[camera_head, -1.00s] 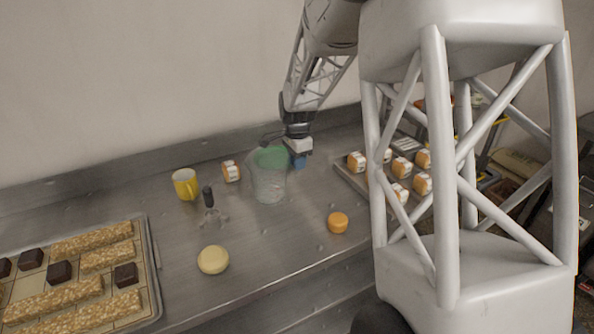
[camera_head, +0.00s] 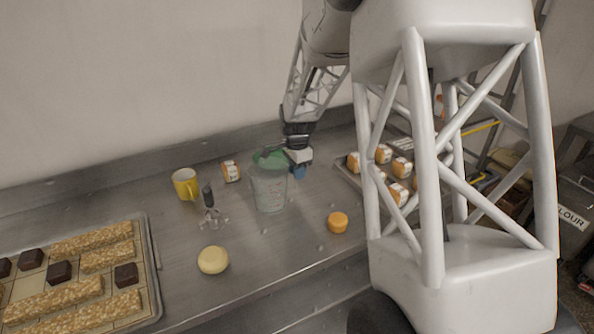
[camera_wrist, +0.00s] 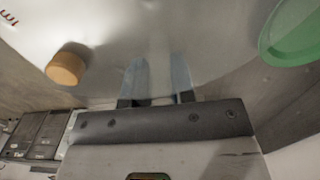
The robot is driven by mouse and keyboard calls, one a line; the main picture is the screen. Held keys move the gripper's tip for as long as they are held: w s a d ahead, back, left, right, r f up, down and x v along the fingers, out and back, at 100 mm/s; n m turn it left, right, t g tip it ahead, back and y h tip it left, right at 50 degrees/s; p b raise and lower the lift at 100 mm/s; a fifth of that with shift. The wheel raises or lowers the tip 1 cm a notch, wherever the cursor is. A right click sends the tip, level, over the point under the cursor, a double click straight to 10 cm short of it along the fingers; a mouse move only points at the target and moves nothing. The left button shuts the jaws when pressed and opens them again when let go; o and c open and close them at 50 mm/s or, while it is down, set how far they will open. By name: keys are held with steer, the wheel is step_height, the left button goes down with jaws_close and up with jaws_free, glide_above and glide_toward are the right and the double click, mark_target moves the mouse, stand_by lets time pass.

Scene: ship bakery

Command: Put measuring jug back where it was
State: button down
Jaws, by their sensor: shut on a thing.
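The measuring jug (camera_head: 269,192) is a see-through vessel with a green top, upright over the middle of the counter in the head view. I cannot tell whether its base touches the counter. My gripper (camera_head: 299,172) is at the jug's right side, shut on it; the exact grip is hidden. In the wrist view my two fingers (camera_wrist: 160,80) point away from the camera, and a green round part of the jug (camera_wrist: 292,35) shows at the upper right.
A yellow mug (camera_head: 185,184), a whisk (camera_head: 209,205), a labelled jar (camera_head: 231,171), a pale round (camera_head: 213,260) and an orange round (camera_head: 338,223) stand around the jug. A bar tray (camera_head: 155,270) is at left, a jar tray (camera_head: 346,176) at right. Bare counter lies in front.

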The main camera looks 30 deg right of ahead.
steer(key=shift+f, duration=0.15)
steer(key=c, duration=1)
jaws_free()
steer(key=shift+o, duration=0.2)
step_height(320, 180, up, 12)
steer(key=shift+f, duration=0.25)
steer(key=shift+r, duration=0.4)
